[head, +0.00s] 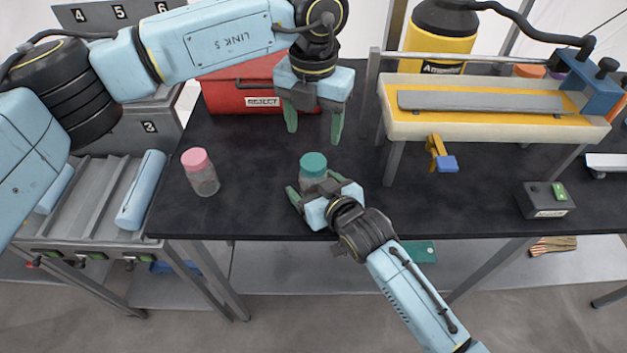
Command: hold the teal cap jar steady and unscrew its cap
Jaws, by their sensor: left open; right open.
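The teal cap jar (313,168) stands upright on the black table, its teal cap on top and its lower body partly hidden by my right gripper. My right gripper (309,193) is open at the jar's front, with its fingers around or close beside the glass body; I cannot tell if they touch it. My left gripper (314,128) is open and empty, pointing down above and behind the teal cap, with its green fingers spread apart.
A pink-capped jar (201,173) stands to the left. A red reject box (231,93) sits behind. A yellow-and-white machine (500,125) on legs stands at right, with a small control box (545,199) nearby. The black table (250,210) is bare between the jars.

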